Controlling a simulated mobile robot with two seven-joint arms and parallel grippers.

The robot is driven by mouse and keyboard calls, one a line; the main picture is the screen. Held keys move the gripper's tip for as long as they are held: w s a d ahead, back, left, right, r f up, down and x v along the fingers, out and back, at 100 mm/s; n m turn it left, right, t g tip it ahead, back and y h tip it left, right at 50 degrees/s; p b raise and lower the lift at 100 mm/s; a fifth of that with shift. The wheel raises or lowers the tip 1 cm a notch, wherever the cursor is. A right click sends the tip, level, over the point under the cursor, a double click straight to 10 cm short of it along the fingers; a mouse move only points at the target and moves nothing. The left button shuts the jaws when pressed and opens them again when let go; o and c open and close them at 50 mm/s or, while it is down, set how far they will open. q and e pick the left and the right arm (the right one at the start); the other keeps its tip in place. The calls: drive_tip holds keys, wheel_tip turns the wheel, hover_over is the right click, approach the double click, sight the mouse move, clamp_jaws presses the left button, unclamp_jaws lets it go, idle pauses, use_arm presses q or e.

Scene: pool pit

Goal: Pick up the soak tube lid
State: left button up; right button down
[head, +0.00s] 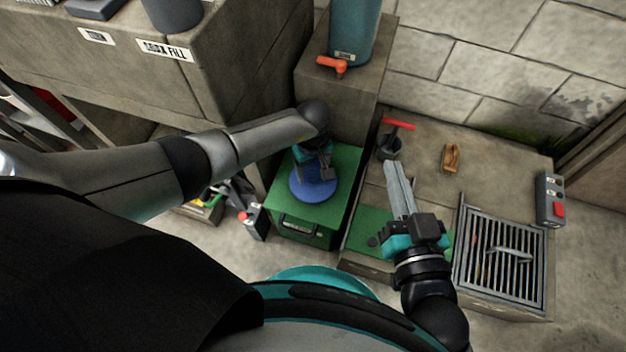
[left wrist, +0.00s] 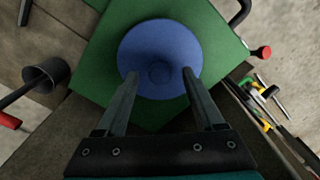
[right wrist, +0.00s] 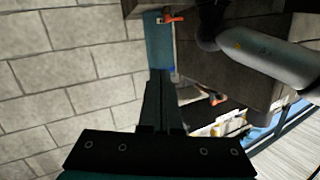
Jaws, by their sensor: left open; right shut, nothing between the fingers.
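A round blue lid (head: 312,184) with a small central knob lies on a green box (head: 340,180). I take it to be the soak tube lid. In the left wrist view the lid (left wrist: 160,48) lies just beyond my left gripper (left wrist: 157,76), whose two fingers are open and apart, one on each side of the knob. In the head view my left gripper (head: 326,170) is over the lid and hides part of it. I cannot tell whether the fingers touch the lid. My right gripper (head: 398,190) is shut and empty above the bench; it also shows in the right wrist view (right wrist: 157,78).
An orange-handled valve (head: 332,66) sits below a teal cylinder (head: 354,30) on a stone block. A dark cup with a red-handled tool (head: 390,145), a wooden brush (head: 452,157), a metal grate (head: 500,262) and a switch box (head: 550,198) are to the right.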

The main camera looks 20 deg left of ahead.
use_arm(q)
drive_tip(key=shift+f, duration=0.45)
clamp_jaws()
idle(0.5)
idle(0.3)
